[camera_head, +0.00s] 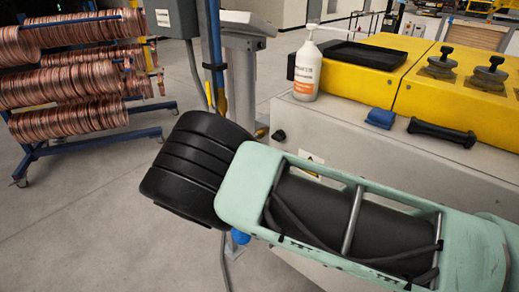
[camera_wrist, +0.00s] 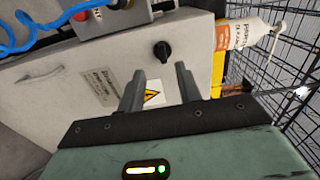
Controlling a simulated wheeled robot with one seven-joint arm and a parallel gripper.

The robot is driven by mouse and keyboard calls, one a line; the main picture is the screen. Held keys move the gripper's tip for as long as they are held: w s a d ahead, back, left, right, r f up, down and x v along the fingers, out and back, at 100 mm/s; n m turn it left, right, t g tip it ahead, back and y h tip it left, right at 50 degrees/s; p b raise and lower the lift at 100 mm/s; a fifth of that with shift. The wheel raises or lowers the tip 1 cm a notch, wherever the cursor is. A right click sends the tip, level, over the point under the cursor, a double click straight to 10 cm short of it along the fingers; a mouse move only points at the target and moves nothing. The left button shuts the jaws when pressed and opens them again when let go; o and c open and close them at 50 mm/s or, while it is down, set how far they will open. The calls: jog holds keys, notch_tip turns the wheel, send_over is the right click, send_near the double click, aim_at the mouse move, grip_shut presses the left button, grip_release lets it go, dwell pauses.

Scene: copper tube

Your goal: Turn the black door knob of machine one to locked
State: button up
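The black door knob (camera_wrist: 162,50) sits on the grey door panel (camera_wrist: 60,88) of the machine in the wrist view. It appears just beyond my fingertips, roughly in line with the gap between them. Its turned position is too small to tell. In the head view the knob (camera_head: 279,136) shows on the machine's front face, just above my green arm. My gripper (camera_wrist: 156,68) is open and empty, its two dark fingers apart and not touching the knob. My arm hides the gripper in the head view.
A yellow warning label (camera_wrist: 153,96) shows between my fingers. A wire fence (camera_wrist: 295,85) is at right. Copper coils (camera_head: 65,80) hang on a rack.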

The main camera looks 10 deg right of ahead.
jog(key=b+v, duration=0.1)
jog(key=v, duration=0.5)
jog(key=shift+a, duration=0.15)
jog(key=shift+s, duration=0.15)
jog(key=s+d+r+m+g+y, duration=0.2)
jog(key=s+d+m+g+y, duration=0.45)
jog(key=s+m+g, duration=0.55)
jog(key=s+d+r+m+y, duration=0.1)
jog(key=s+r+m+y, duration=0.3)
jog(key=s+m, duration=0.7)
jog(key=s+d+r+m+t+y, duration=0.1)
jog(key=s+r+m+y, duration=0.3)
jog(key=s+m, duration=0.6)
jog(key=r+m, duration=0.1)
jog(key=m, duration=0.1)
jog(key=shift+s+m+y, duration=0.35)
jog(key=shift+s+m, duration=0.05)
